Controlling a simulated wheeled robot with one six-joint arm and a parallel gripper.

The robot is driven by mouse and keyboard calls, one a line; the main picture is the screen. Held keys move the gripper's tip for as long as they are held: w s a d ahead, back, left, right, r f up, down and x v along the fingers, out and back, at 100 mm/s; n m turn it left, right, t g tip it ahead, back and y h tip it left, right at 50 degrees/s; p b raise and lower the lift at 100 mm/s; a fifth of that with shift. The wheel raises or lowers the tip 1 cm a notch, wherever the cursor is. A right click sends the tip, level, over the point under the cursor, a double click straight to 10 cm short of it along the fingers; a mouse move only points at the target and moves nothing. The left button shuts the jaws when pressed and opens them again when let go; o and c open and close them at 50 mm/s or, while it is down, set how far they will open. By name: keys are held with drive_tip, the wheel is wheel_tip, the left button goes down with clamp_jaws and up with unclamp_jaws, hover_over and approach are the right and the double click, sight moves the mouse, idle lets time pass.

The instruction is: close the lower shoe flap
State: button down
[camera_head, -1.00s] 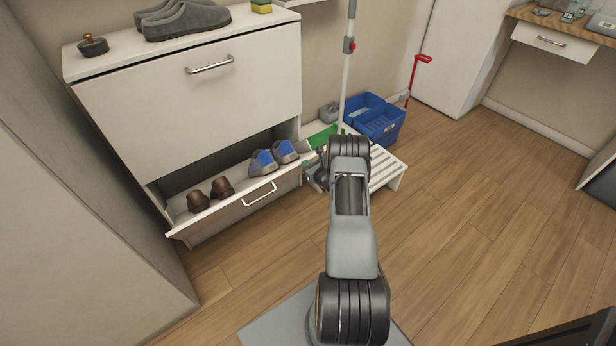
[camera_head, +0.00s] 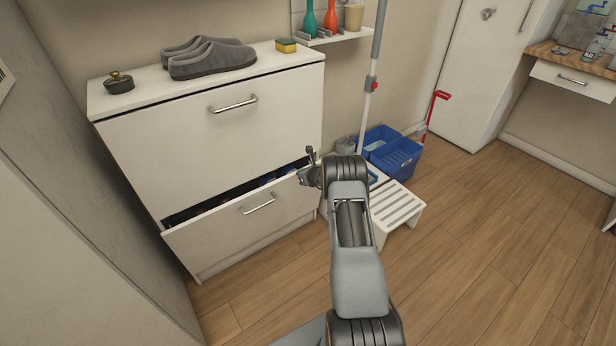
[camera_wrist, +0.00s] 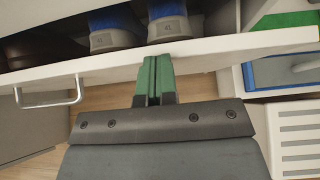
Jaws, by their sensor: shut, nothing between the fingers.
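The lower shoe flap (camera_head: 240,226) of the white cabinet is tilted out a little, with a dark gap along its top edge. Its bar handle (camera_head: 258,204) is on the front; it also shows at the left of the wrist view (camera_wrist: 50,98). My gripper (camera_head: 308,170) is at the flap's right end, near its top edge. In the wrist view my shut green fingertips (camera_wrist: 155,62) are at the flap's outer face, just under the rim (camera_wrist: 215,52); they look to be touching it. Blue-and-grey shoes (camera_wrist: 165,25) stand inside, behind the rim.
The closed upper flap (camera_head: 215,125) is above. Grey slippers (camera_head: 212,58), a sponge (camera_head: 286,46) and a dark lidded pot (camera_head: 118,82) are on the cabinet top. A white slatted stool (camera_head: 397,208) and a blue bucket (camera_head: 390,150) stand to the right. Open floor lies in front.

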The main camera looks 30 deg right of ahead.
drive_tip(key=shift+w+d+r, duration=0.1)
drive_tip(key=shift+w+r, duration=0.05)
drive_tip(key=shift+w, duration=0.35)
drive_tip(key=shift+d, duration=0.15)
